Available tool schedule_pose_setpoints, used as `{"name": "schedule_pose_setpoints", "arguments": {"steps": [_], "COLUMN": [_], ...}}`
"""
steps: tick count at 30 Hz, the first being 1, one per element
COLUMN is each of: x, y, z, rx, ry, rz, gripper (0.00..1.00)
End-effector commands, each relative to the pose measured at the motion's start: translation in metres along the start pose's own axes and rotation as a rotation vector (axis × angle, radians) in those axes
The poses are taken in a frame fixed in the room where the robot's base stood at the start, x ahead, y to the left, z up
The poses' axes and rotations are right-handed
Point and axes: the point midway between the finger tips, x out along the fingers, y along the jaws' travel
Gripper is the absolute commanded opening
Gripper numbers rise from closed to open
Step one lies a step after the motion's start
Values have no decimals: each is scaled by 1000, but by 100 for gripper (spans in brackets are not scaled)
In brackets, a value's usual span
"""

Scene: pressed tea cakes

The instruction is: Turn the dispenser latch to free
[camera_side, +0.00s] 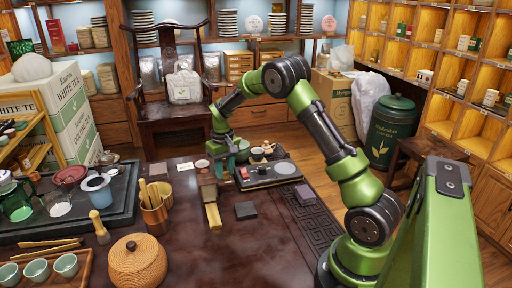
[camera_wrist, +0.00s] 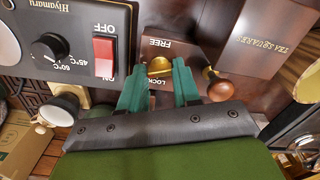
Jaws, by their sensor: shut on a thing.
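The dispenser latch (camera_wrist: 160,67) is a small brass piece on the dispenser's face in the wrist view. It lies between the printed words FREE and LOCK, the latter partly covered by a finger. Which word it points to I cannot tell. My gripper (camera_wrist: 159,76) is shut on the latch, with one teal finger on each side. The brown dispenser (camera_wrist: 255,60) bears the words TEA SQUARES. In the side view the dispenser (camera_side: 208,188) stands on the table below my gripper (camera_side: 221,165), and the latch is too small to make out.
A black heater (camera_wrist: 70,30) with a dial and red switch is close beside my fingers. A round wooden knob (camera_wrist: 218,86) is on the other side.

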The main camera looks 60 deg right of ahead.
Motion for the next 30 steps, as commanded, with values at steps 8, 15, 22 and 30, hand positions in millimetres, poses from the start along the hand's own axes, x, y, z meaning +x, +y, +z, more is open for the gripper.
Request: {"name": "schedule_pose_setpoints", "arguments": {"steps": [8,15,22,30], "x": [0,0,0,0], "y": [0,0,0,0], "z": [0,0,0,0], "rx": [213,325,373,382], "ry": [-2,-2,-2,-2], "rz": [0,0,0,-1], "gripper": [1,1,1,1]}}
